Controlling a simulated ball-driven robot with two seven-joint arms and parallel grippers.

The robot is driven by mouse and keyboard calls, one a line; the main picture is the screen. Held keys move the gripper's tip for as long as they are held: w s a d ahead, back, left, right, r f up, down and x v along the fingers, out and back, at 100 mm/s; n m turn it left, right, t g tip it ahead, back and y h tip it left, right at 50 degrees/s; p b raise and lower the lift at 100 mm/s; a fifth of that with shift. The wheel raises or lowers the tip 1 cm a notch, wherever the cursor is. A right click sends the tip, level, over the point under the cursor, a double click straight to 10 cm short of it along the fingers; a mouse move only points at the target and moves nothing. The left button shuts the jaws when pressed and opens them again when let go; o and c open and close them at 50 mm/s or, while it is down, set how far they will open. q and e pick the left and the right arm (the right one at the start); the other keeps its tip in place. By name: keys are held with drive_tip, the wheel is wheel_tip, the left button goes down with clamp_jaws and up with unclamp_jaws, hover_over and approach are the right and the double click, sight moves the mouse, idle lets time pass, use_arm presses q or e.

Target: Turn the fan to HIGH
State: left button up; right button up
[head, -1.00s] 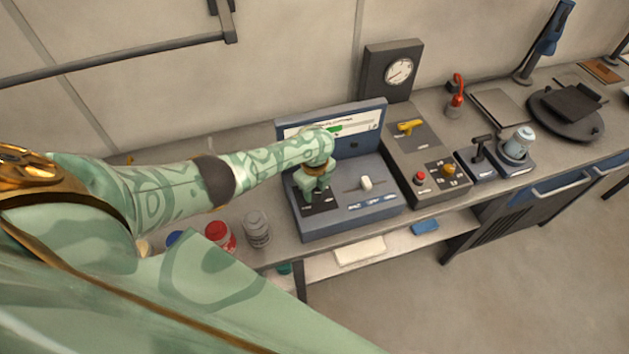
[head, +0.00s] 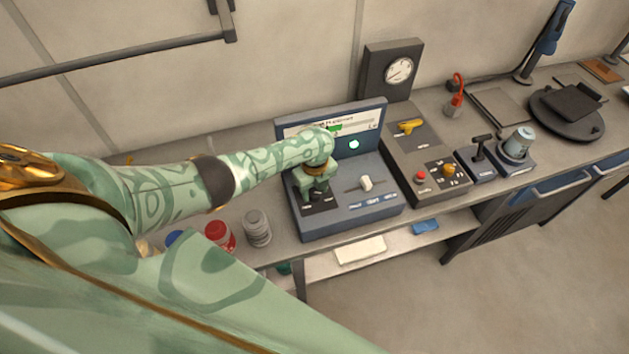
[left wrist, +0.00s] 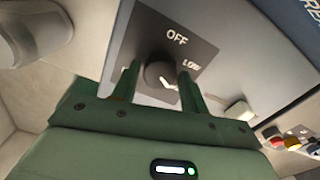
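The dark fan knob (left wrist: 160,75) sits on a black plate marked OFF at the top and LOW at the upper right in the left wrist view. A white mark on it points to the lower right, past LOW. No HIGH label can be read. My left gripper (left wrist: 158,85) has one finger on each side of the knob, close in on it. In the head view my left gripper (head: 318,188) is over the left part of the blue-grey console (head: 350,216) and partly covers the knob plate. My right gripper is not in view.
A white-capped lever (head: 366,183) stands right of the knob. Behind is the console's display with a lit round lamp (head: 353,144). A grey jar (head: 257,228) and red-lidded jar (head: 219,234) stand left. A control panel with a yellow handle (head: 409,127) is to the right.

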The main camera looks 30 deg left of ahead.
sight(315, 192)
use_arm(q)
drive_tip(key=shift+o, duration=0.9)
drive_tip(key=shift+r, duration=0.1)
drive_tip(key=shift+r, duration=0.3)
wheel_tip(315, 192, up, 16)
drive_tip(key=p, duration=0.5)
drive_tip(key=shift+f+p, duration=0.25)
drive_tip(key=shift+p, duration=0.05)
drive_tip(key=shift+f, duration=0.1)
